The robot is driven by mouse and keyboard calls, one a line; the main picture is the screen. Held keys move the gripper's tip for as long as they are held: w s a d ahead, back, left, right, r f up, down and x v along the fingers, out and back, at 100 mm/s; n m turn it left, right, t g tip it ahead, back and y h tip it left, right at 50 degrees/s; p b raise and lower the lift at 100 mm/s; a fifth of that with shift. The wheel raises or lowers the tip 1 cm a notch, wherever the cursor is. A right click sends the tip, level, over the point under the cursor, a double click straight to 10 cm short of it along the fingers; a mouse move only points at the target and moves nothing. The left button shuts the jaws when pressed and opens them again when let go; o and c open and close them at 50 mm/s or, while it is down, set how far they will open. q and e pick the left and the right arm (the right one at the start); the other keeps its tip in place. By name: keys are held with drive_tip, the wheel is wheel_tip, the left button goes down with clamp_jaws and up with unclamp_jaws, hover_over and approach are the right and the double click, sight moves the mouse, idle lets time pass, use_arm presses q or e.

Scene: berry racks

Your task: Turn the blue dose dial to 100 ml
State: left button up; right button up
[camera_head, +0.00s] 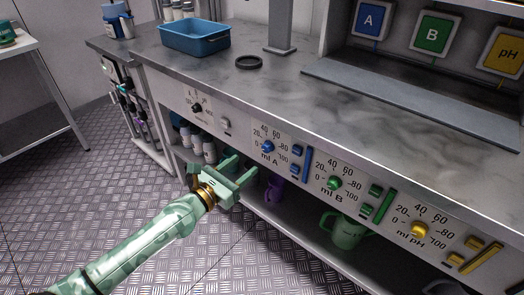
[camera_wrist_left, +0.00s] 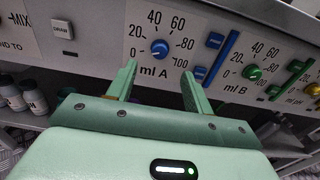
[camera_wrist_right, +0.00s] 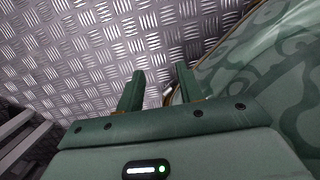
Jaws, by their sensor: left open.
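The blue dose dial (camera_head: 267,146) is on the front panel under the worktop, on the scale marked ml A, which runs from 0 to 100. In the left wrist view the blue dial (camera_wrist_left: 160,48) shows ahead, between and beyond the fingertips. Its exact setting is too small to read surely. My left gripper (camera_head: 243,167) is open and empty, in front of the panel and a little below and left of the dial, apart from it. It also shows in the left wrist view (camera_wrist_left: 159,74). My right gripper (camera_wrist_right: 160,74) is open and empty above the metal floor.
Blue buttons (camera_head: 297,151) sit right of the dial. A green dial (camera_head: 334,183) and a yellow dial (camera_head: 420,229) follow along the panel. A shelf below holds bottles, a purple cup (camera_head: 274,188) and a green jug (camera_head: 346,232). A blue tray (camera_head: 195,38) stands on the worktop (camera_head: 300,100).

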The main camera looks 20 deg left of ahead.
sight(265, 149)
use_arm(q)
drive_tip(key=b+x, duration=0.1)
drive_tip(key=x, duration=0.7)
drive_tip(key=shift+w+d+f+b, duration=0.15)
drive_tip(key=shift+f+b, duration=0.1)
drive_tip(key=shift+b, duration=0.15)
drive_tip(key=shift+w+r, duration=0.15)
drive_tip(key=shift+w, duration=0.15)
drive_tip(key=c, duration=0.9)
